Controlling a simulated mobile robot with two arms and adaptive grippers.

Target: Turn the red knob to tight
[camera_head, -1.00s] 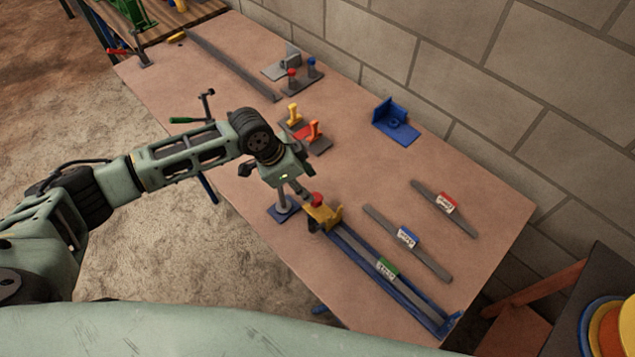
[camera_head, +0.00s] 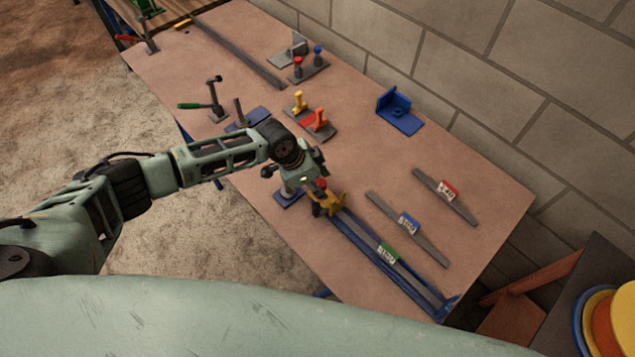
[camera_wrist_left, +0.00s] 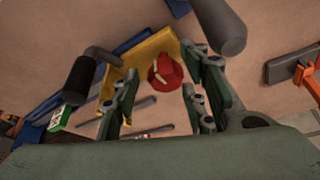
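The fingers are open, with a visible gap on each side of the knob. The yellow bracket (camera_wrist_left: 117,76) lies behind it. My right gripper is not in view.
Flat bars with a blue label (camera_head: 408,222) and a red label (camera_head: 448,190) lie right of the rail. A blue bracket (camera_head: 398,111), an orange-handled clamp (camera_head: 320,119) and a green-handled tool (camera_head: 191,106) stand farther back.

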